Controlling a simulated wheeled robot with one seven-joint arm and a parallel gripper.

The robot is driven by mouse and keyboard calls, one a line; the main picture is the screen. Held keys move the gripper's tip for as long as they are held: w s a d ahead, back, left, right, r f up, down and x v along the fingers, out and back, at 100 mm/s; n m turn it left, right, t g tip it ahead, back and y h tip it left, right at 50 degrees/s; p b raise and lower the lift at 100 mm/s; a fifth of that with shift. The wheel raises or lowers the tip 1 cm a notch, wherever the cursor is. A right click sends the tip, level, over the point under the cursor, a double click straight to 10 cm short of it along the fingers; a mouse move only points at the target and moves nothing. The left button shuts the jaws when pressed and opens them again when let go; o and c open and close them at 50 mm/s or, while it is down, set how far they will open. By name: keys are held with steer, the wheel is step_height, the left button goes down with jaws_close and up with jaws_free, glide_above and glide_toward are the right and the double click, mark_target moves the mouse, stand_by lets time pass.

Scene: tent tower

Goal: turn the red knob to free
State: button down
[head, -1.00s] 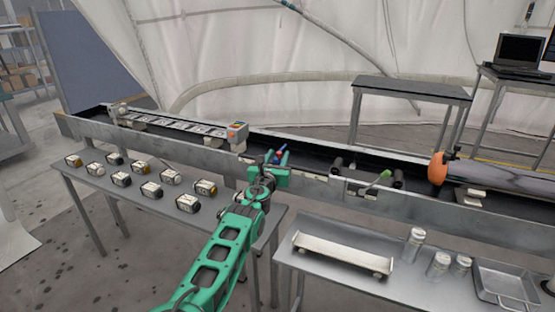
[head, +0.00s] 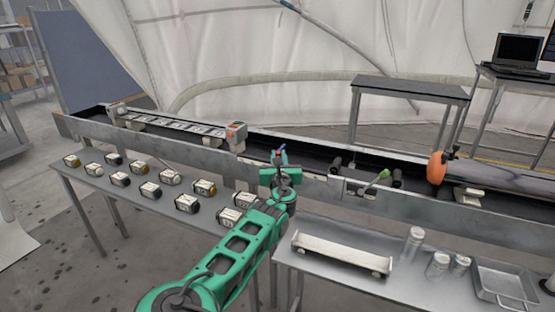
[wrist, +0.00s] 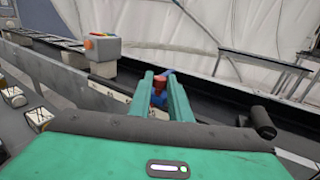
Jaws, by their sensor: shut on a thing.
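The red knob (wrist: 158,88) shows between my fingertips in the wrist view, with a blue part (wrist: 165,76) just behind it. My gripper (wrist: 161,95) is shut on the red knob, one green finger on each side. In the head view my gripper (head: 278,164) is at the near rail of the conveyor, and only a small bit of red and blue shows above it. The knob's lower part and any markings are hidden by the fingers.
A grey box with coloured buttons (head: 236,136) stands on the conveyor, left of my gripper. A green-tipped lever (head: 383,175) and an orange round part (head: 436,168) are to the right. Several small labelled blocks lie on the left table; a tray cart (head: 340,252) and canisters stand right.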

steer(key=n+g+y, duration=0.1)
steer(key=n+y, duration=0.1)
steer(key=y, duration=0.1)
steer(key=d+n+g+y, duration=0.1)
steer(key=n+g+y, duration=0.1)
steer(key=n+y, duration=0.1)
steer(key=d+n+g+y, duration=0.1)
steer(key=n+y, duration=0.1)
steer(key=y, duration=0.2)
steer(key=shift+w+g, duration=0.4)
steer(key=shift+a+n+y, duration=0.1)
steer(key=shift+n+y, duration=0.2)
steer(key=shift+y, duration=0.1)
steer(key=c, duration=1.6)
jaws_free()
steer(key=shift+c, duration=0.2)
steer(key=v, duration=1)
steer(key=shift+s+d, duration=0.2)
steer(key=shift+d, duration=0.1)
